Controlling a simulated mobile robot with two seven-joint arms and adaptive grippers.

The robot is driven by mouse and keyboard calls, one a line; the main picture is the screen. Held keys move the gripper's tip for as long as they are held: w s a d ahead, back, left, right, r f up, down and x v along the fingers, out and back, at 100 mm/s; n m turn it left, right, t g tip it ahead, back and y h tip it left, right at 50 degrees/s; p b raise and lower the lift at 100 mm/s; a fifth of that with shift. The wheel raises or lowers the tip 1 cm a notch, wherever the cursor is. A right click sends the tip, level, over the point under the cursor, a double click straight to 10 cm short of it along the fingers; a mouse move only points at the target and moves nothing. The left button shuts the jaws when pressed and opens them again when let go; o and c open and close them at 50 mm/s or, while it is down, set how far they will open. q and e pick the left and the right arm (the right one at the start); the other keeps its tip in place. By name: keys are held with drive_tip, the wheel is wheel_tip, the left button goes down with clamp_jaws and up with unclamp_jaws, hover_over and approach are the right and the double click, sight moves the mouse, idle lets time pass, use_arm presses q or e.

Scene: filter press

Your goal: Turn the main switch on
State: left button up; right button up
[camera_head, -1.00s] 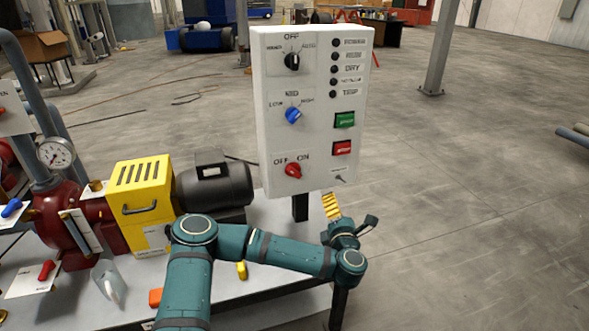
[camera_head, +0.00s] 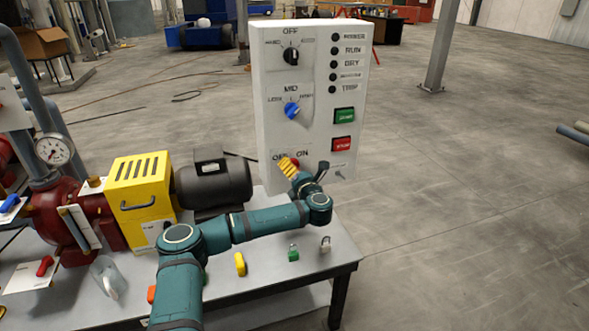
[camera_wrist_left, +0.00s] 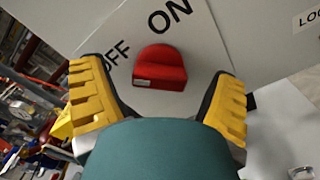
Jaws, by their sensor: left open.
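The main switch is a red rotary knob (camera_wrist_left: 160,68) with OFF and ON labels, low on the white control panel (camera_head: 262,110). In the head view my left gripper (camera_head: 290,166) is in front of the knob and covers most of it. In the left wrist view the yellow fingers (camera_wrist_left: 158,98) are open, one on each side of the knob, with a gap to it on both sides. I cannot tell whether a finger touches the panel. The knob's pointer lies nearer the OFF label or between labels; the tilted view makes this unclear. My right gripper is not in view.
Above the knob are a blue selector (camera_head: 291,110) and a black selector (camera_head: 291,56). Green (camera_head: 344,115) and red (camera_head: 341,144) buttons sit to the right. The yellow pump guard (camera_head: 142,200) and motor stand left on the bench.

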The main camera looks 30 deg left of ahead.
use_arm(q)
drive_tip(key=shift+x, duration=0.8)
drive_tip(key=c, duration=1.2)
